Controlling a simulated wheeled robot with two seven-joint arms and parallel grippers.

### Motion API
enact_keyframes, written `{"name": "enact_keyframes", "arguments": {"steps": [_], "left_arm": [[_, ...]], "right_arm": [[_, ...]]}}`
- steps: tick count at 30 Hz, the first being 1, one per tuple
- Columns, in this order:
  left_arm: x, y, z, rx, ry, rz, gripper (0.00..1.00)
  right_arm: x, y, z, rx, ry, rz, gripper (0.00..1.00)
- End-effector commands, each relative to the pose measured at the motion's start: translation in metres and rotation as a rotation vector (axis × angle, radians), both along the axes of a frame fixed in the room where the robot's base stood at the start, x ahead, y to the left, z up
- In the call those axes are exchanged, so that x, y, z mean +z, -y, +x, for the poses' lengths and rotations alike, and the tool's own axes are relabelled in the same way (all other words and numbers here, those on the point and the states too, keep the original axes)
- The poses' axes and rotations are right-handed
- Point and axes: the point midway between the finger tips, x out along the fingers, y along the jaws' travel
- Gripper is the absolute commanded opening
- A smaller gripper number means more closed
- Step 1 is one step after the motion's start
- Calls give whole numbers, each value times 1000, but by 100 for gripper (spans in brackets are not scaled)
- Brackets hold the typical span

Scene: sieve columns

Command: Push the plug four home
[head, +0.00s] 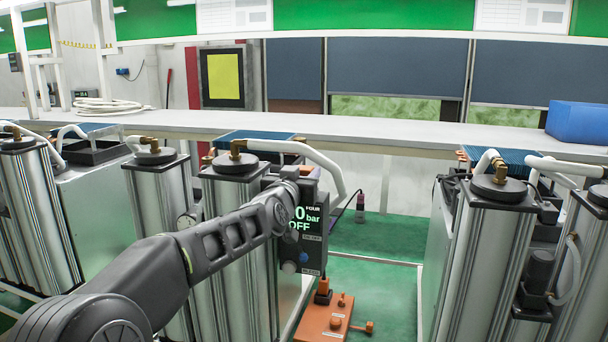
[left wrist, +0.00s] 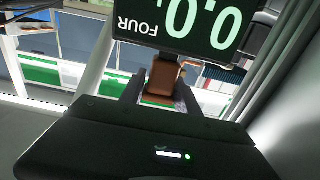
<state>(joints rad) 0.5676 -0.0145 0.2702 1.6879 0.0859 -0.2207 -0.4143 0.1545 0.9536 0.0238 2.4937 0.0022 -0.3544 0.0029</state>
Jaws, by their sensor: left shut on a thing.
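The panel marked FOUR (head: 309,228) stands on the silver column unit in the middle of the head view. Its green-lit display reads 0 bar and OFF as far as it shows. In the left wrist view the same panel (left wrist: 190,25) appears upside down. My left gripper (left wrist: 163,92) is shut on an orange-brown plug (left wrist: 162,76) just at the panel's edge. How deep the plug sits is hidden. In the head view the left gripper (head: 287,192) is beside the panel's upper left, and its fingertips are mostly hidden. My right gripper is not in view.
An orange block (head: 322,325) with small orange fittings is low on the green floor. Silver columns (head: 488,250) with white hoses stand at the right. A long grey shelf (head: 400,132) runs behind, with a blue bin (head: 577,122). The green floor between the units is mostly open.

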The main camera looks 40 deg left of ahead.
Motion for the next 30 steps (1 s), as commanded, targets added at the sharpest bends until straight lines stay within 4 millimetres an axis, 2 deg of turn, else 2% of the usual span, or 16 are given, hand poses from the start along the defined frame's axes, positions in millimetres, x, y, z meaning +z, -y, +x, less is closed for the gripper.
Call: {"name": "enact_keyframes", "arguments": {"steps": [1, 2, 11, 12, 17, 26, 30], "left_arm": [[-16, 0, 0, -1, -4, -3, 0], [-18, 1, 0, -2, -4, -3, 0], [-20, 0, 0, -2, -11, -5, 0], [-20, 0, 1, -2, -12, -5, 39], [-19, 0, 0, -2, -9, -4, 52], [-17, 0, -1, -1, -5, -2, 53], [-17, 3, -10, -1, -4, -1, 53]], "right_arm": [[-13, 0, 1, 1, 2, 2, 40], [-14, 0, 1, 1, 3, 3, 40], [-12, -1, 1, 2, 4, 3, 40], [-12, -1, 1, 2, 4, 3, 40], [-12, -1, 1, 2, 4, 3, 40], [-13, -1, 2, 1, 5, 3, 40], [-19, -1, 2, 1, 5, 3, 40]]}}
